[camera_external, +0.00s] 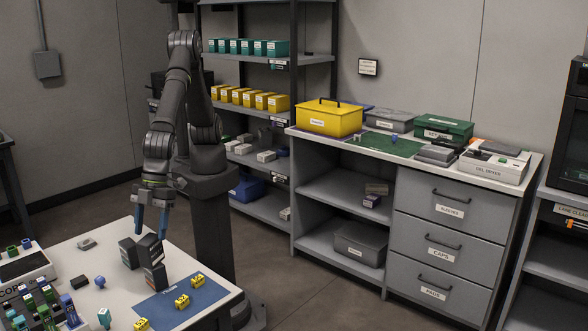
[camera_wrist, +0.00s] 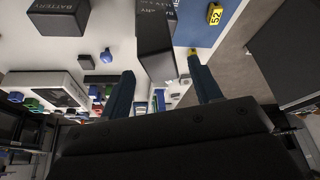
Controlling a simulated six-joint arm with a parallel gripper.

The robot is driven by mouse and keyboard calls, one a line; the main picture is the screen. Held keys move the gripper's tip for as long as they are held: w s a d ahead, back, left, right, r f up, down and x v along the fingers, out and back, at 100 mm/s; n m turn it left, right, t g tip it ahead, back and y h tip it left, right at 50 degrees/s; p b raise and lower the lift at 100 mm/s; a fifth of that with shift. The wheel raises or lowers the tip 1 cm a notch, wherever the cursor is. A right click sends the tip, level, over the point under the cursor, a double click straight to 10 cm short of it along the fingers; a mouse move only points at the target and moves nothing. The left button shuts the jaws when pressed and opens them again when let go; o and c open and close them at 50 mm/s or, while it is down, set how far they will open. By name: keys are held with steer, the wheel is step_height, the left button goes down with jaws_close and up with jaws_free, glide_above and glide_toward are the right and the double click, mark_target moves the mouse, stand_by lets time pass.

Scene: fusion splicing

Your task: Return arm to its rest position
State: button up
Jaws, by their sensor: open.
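My gripper (camera_external: 150,218) points down above the white table (camera_external: 75,262), with its two blue fingers spread apart. In the wrist view my gripper (camera_wrist: 162,88) shows both fingers apart and nothing held between them. Dark battery boxes stand on the table just below the fingers: one at the left (camera_external: 127,253) and one at the front (camera_external: 155,276). In the wrist view a battery box (camera_wrist: 62,18) lies at the upper left, and another dark box (camera_wrist: 154,48) appears ahead between the fingers. Whether a finger touches any box, I cannot tell.
A blue mat (camera_external: 212,291) with yellow numbered tags (camera_external: 182,301) lies right of the boxes. A white device (camera_external: 20,265) and several small coloured parts crowd the table's left. Shelves and a drawer counter (camera_external: 455,222) stand behind and right. The air above the table is clear.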

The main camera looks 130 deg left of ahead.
mark_target(150, 237)
steer(key=x, duration=0.5)
steer(key=r, duration=0.3)
steer(key=s+r, duration=0.1)
steer(key=r, duration=0.1)
steer(key=shift+r, duration=0.15)
steer(key=s+d+r, duration=0.2)
steer(key=s+r, duration=0.4)
steer(key=s, duration=0.5)
steer(key=d+f+m+g, duration=0.1)
steer(key=d+f+m, duration=0.1)
steer(key=d+f, duration=0.3)
steer(key=d+f+m, duration=0.1)
steer(key=d+f, duration=0.2)
steer(key=d, duration=0.5)
steer(key=w+a+f, duration=0.1)
steer(key=w+f, duration=0.5)
steer(key=w, duration=0.5)
steer(key=shift+w, duration=0.1)
steer(key=c, duration=0.4)
